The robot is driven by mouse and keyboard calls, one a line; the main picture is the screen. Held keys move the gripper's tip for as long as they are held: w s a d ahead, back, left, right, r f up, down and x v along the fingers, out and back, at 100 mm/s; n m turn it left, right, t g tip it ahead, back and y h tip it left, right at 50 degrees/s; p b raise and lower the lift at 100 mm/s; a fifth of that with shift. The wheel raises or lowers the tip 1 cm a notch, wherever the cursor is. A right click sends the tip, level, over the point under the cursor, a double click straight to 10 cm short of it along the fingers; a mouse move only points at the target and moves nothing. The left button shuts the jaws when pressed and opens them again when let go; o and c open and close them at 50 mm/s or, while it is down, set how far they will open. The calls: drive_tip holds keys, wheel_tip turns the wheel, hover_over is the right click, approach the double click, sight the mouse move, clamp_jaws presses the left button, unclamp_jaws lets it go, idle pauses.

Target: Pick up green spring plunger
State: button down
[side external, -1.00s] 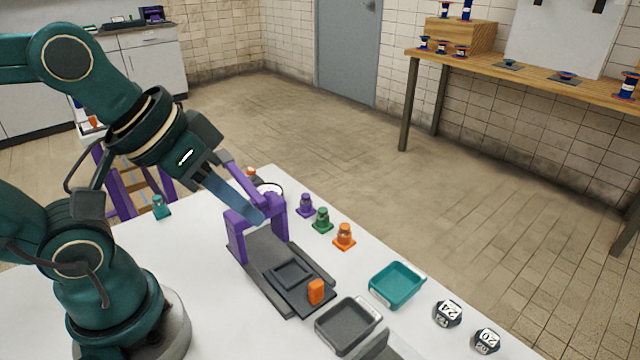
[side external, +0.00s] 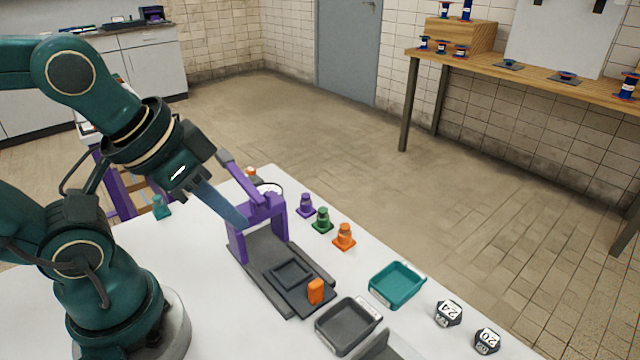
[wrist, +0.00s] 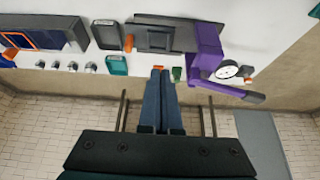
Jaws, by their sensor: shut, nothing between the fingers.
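The green spring plunger (side external: 322,220) stands upright on the white table, in a row between a purple plunger (side external: 306,205) and an orange one (side external: 344,236). In the wrist view the green plunger (wrist: 178,74) shows small, just right of my fingertips and partly cut off from view. My gripper (side external: 240,222) is shut and empty. In the side view its blue fingers point down and right and overlap the purple press, left of and apart from the green plunger. In the wrist view the two fingers (wrist: 160,70) lie side by side.
A purple press (side external: 238,242) on a dark base with an orange knob (side external: 316,291) stands left of the plungers. A teal tray (side external: 397,287), a grey tray (side external: 346,326) and numbered dark blocks (side external: 448,313) are towards the front right. A dial gauge (wrist: 228,69) is by the press.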

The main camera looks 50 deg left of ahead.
drive_tip(key=c, duration=0.8)
unclamp_jaws()
drive_tip(key=shift+c, duration=0.2)
